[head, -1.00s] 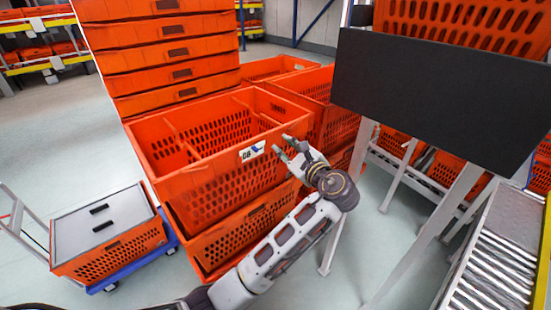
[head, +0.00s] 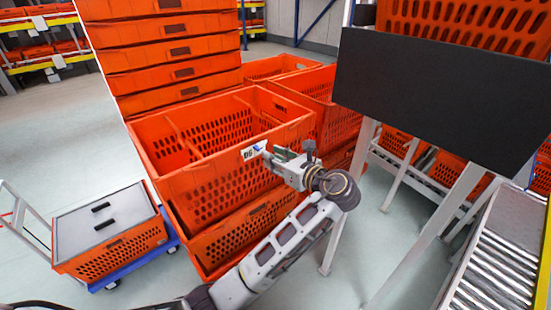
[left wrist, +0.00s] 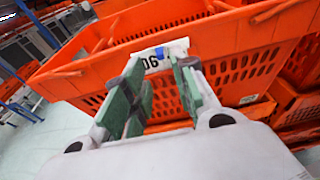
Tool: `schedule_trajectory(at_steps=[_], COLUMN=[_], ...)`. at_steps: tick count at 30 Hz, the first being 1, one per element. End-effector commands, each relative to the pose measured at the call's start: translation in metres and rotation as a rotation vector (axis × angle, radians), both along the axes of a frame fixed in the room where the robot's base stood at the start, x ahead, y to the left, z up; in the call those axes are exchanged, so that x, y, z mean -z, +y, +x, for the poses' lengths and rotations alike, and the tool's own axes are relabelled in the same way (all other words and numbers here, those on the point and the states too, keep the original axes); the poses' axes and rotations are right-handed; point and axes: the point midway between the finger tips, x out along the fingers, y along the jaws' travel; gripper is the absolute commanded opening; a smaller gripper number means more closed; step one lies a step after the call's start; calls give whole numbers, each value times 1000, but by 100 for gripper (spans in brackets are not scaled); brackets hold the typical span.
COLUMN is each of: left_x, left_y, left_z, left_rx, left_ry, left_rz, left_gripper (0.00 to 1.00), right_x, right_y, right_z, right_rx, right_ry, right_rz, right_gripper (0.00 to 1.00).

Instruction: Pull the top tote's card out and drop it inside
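The top tote (head: 215,187) is an orange crate with slotted walls and a divider. It sits on another orange tote (head: 245,233) and looks empty inside. A white card (head: 250,152) marked 06, with a blue patch, is on its near wall just under the rim. It also shows in the left wrist view (left wrist: 160,57). My left gripper (head: 268,153) is at the card's right edge. In the left wrist view its green-padded fingers (left wrist: 158,80) are apart, with the card just beyond the tips. Whether they touch it I cannot tell. My right gripper is not in view.
A tall stack of orange totes (head: 170,50) stands behind. A lidded tote (head: 108,225) on a blue dolly is at the left. A black panel (head: 440,95) on pale legs and a roller conveyor (head: 490,260) stand at the right.

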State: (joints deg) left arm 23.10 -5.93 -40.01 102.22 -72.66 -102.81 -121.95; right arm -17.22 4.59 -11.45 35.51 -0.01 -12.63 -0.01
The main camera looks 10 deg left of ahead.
Motion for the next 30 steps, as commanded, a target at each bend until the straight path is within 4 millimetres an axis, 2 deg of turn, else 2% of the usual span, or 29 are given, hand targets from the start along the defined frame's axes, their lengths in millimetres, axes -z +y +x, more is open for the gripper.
schedule_trajectory(at_steps=[14,30], left_x=[2,10], left_y=[5,30], left_z=[4,23], left_rx=[0,-2], left_ry=[-2,-3], left_rz=[0,-1], left_gripper=[27,27], right_x=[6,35], right_y=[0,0], right_z=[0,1], right_rx=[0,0], right_ry=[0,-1], right_rz=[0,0], right_gripper=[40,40])
